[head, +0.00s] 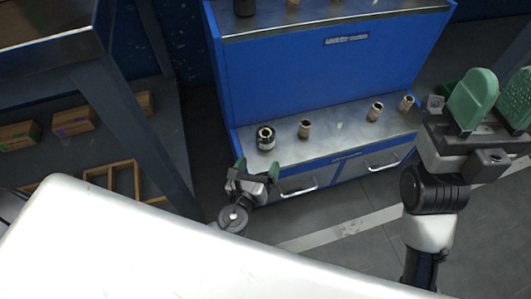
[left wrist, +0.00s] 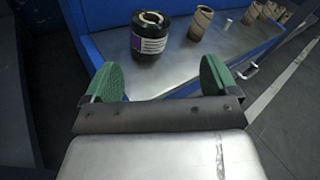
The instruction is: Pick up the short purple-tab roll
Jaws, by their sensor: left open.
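A short black roll with a pale core and a white and purple label (left wrist: 149,36) stands upright on the grey lower shelf (left wrist: 185,72) of the blue unit. In the head view the roll (head: 266,140) is at the shelf's left end. My left gripper (head: 257,168) is open and empty in front of the roll, apart from it. In the left wrist view the green fingers of my left gripper (left wrist: 160,80) are spread, with the roll beyond the gap. My right gripper (head: 494,100) has its green fingers apart and empty, at the right of the head view.
Several brown cores stand farther right on the shelf, the closest one (head: 304,129) beside the black roll. The blue back panel (head: 330,75) rises behind. Drawer handles (head: 300,190) project below the shelf front. A dark rack (head: 150,110) with boxes stands at left.

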